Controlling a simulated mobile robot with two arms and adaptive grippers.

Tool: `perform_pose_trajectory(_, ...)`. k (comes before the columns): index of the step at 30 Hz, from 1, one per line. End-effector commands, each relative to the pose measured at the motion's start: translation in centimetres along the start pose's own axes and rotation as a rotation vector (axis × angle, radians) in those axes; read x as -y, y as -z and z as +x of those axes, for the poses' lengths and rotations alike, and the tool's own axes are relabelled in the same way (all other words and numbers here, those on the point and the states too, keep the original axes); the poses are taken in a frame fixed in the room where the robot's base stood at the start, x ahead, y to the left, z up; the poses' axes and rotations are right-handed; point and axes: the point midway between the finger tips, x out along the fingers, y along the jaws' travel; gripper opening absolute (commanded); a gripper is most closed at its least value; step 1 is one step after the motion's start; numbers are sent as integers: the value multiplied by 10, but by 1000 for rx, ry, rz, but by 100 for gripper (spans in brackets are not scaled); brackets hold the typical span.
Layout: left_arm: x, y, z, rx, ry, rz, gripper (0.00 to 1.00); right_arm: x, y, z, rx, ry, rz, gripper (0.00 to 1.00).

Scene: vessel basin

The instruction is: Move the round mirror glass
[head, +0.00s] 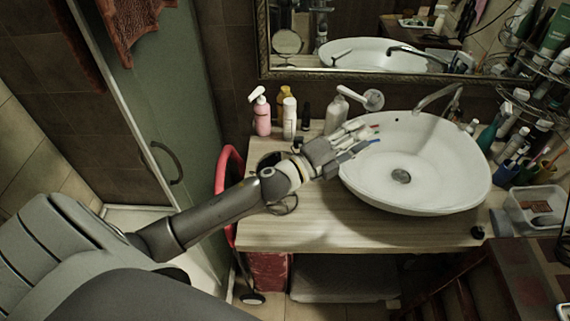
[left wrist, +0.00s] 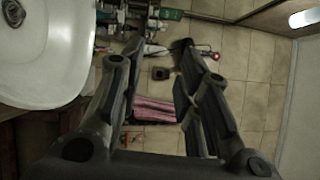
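The round mirror glass is largely hidden behind my left arm. A dark round shape (head: 268,159) with a thin wire foot (head: 285,207) on the wooden counter looks like it, but I cannot tell for sure. A round mirror also shows as a reflection (head: 288,42) in the wall mirror. My left gripper (head: 366,137) is over the left rim of the white basin, right of that shape. In the left wrist view the fingers (left wrist: 160,50) stand apart with nothing between them. My right gripper is not in view.
The white basin (head: 440,170) fills the counter's right part. A pink pump bottle (head: 262,117), a white bottle (head: 289,118) and a pump dispenser (head: 336,113) stand at the back. The counter front (head: 330,230) is clear. A red tubular frame (head: 222,172) stands left of it.

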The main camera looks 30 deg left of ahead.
Motion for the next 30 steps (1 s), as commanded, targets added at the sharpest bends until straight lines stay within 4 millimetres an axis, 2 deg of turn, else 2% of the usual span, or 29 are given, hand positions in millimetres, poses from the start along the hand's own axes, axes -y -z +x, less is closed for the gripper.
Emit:
perform_pose_trajectory(2, 14, 11, 11, -161, 37, 209, 31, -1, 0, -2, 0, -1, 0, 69)
perform_pose_trajectory(5, 16, 25, 13, -366, 56, 459, 31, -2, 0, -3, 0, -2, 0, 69)
perform_pose_trajectory(8, 6, 26, 5, -572, 39, 697, 31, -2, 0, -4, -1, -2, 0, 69)
perform_pose_trajectory(10, -6, 18, -6, -716, 4, 852, 31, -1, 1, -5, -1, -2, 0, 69)
perform_pose_trajectory(13, -26, -8, -30, -922, -78, 1047, 31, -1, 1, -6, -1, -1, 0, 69)
perform_pose_trajectory(16, -41, -49, -60, -1114, -195, 1196, 31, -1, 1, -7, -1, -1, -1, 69)
perform_pose_trajectory(18, -46, -79, -83, -1230, -280, 1262, 31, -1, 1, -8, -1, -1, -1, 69)
perform_pose_trajectory(22, -46, -123, -119, -1384, -414, 1321, 31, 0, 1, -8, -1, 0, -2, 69)
perform_pose_trajectory(26, -43, -148, -140, -1465, -493, 1334, 31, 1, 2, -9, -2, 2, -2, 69)
perform_pose_trajectory(30, -47, -154, -149, -1497, -521, 1334, 31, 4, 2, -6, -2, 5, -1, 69)
